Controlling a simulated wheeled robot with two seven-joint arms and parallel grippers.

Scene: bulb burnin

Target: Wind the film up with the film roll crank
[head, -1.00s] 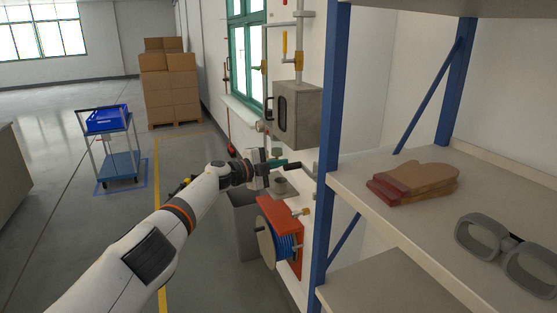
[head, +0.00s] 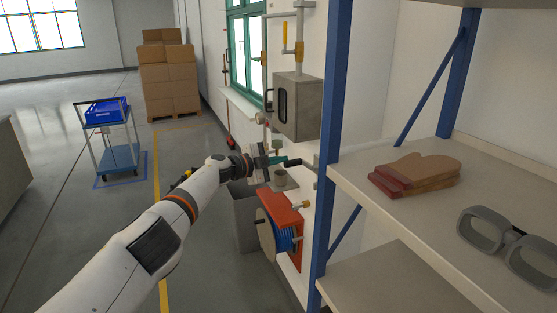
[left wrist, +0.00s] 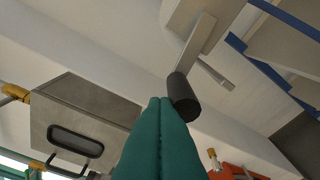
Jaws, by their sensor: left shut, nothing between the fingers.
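The crank shows in the left wrist view as a grey metal arm (left wrist: 198,48) ending in a black cylindrical handle (left wrist: 183,97). Its mount is on a pale surface at the top of that view. My left gripper (left wrist: 160,101) has teal fingers pressed together with nothing between them. Its tips are right beside the black handle, and whether they touch it I cannot tell. In the head view my left gripper (head: 294,162) reaches toward the wall beside the blue shelf post. The crank is too small to make out there, and I cannot identify the film.
A grey wall box (head: 298,107) hangs above the gripper. An orange hose reel (head: 284,218) and a grey bin (head: 244,212) are below it. The shelf (head: 390,205) with brown mitts (head: 416,176) and goggles (head: 508,243) stands at right.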

